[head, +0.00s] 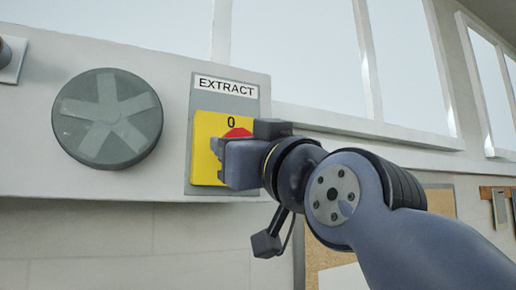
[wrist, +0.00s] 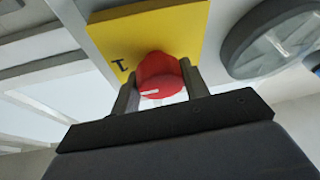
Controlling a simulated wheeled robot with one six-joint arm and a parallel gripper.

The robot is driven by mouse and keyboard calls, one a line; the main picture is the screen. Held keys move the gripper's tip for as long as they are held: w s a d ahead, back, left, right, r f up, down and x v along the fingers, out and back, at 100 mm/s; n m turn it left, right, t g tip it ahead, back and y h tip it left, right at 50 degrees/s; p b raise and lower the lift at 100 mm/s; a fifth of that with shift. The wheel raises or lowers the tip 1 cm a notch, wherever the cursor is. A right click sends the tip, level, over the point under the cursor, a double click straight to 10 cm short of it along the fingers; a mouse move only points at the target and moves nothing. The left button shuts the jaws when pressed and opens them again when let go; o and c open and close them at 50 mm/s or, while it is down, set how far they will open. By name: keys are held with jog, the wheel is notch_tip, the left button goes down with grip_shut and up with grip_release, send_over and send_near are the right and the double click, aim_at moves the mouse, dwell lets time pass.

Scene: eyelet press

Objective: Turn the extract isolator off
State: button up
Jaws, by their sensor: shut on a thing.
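The extract isolator is a yellow plate (head: 206,150) with a red knob (head: 238,133), under a label reading EXTRACT (head: 226,86). A 0 is printed at the top of the plate. In the wrist view the red knob (wrist: 158,78) sits between the two fingers of my gripper (wrist: 159,68), which is shut on it. A white line on the knob's face lies roughly sideways, toward the I mark (wrist: 122,65) on the yellow plate (wrist: 150,28). In the head view my gripper (head: 226,158) hides most of the knob and the plate's right side.
A round grey vent-like disc (head: 107,118) is on the same pale panel, left of the isolator; it also shows in the wrist view (wrist: 275,38). Windows (head: 305,60) stand above and right. A brown board (head: 325,245) hangs below right.

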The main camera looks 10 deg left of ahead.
jog(key=shift+f+n+y+b, duration=0.1)
jog(key=shift+n+y+b, duration=0.2)
jog(key=shift+n+b, duration=0.1)
jog(key=shift+c, duration=0.3)
jog(key=shift+w+n+g+y+b, duration=0.1)
jog(key=shift+n+g+y+b, duration=0.15)
jog(key=shift+n+g+b, duration=0.6)
jog(key=shift+n+g+y+b, duration=0.25)
jog(key=shift+n+b, duration=0.1)
jog(key=shift+n, duration=0.9)
jog(key=n+g, duration=0.1)
jog(key=n, duration=0.2)
jog(key=n+g, duration=0.1)
jog(key=n, duration=0.1)
jog(key=shift+n+g, duration=0.3)
jog(key=shift+n, duration=0.1)
jog(key=n, duration=0.2)
jog(key=n+g+p, duration=0.1)
jog(key=n, duration=0.1)
jog(key=n+g+p, duration=0.1)
jog(key=shift+r+n, duration=0.3)
jog(key=shift+n, duration=0.1)
jog(key=shift+f+n+g+h+p, duration=0.1)
jog(key=shift+n+g+h+p, duration=0.25)
jog(key=shift+n+p, duration=0.55)
jog(key=shift+f+n+g+h+p, duration=0.15)
jog(key=shift+n+h+p, duration=0.4)
jog(key=shift+n, duration=0.55)
